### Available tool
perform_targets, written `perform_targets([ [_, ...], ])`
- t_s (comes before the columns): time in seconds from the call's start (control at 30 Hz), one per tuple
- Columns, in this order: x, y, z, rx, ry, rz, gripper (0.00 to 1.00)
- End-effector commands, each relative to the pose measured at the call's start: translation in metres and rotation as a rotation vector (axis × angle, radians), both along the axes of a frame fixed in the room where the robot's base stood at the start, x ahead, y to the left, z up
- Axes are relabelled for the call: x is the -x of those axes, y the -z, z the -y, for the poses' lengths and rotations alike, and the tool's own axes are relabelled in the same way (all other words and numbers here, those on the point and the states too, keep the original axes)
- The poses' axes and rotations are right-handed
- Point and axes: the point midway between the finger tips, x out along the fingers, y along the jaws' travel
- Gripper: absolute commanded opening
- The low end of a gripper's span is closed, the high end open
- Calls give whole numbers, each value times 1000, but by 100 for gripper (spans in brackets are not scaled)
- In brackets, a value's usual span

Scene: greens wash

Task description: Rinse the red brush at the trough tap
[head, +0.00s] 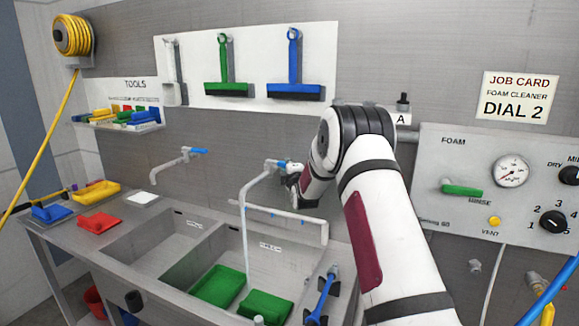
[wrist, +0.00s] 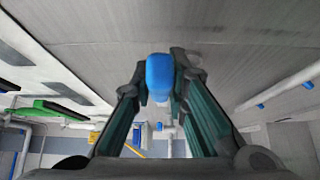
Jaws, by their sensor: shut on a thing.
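The trough tap (head: 256,182) stands over the right basin. A thin pale stream like running water hangs from its spout into the basin. My gripper (head: 293,178) is at this tap's blue lever (head: 272,163), partly hidden by my arm. In the wrist view, my gripper (wrist: 160,82) is shut on the blue lever (wrist: 158,72), which sits between the fingertips. I cannot make out a red brush for certain; a small red item (head: 127,108) lies among the coloured tools on the left shelf.
A second tap (head: 170,168) is left. A white pipe (head: 290,214) crosses below my gripper. The foam panel (head: 450,225) is right.

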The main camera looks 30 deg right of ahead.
Motion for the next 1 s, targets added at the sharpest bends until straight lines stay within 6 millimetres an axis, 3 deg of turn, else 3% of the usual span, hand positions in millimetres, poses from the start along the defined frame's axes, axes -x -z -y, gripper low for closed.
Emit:
perform_targets([
  [0.13, 0, 1, -9, 1, 51, 0, 0],
  [0.6, 4, 0, -8, 0, 90, 0, 0],
  [0.63, 4, 0, -8, 0, 90, 0, 19],
  [0.7, 4, 0, -8, 0, 90, 0, 35],
  [1.0, 4, 0, -7, 1, 91, 0, 35],
])
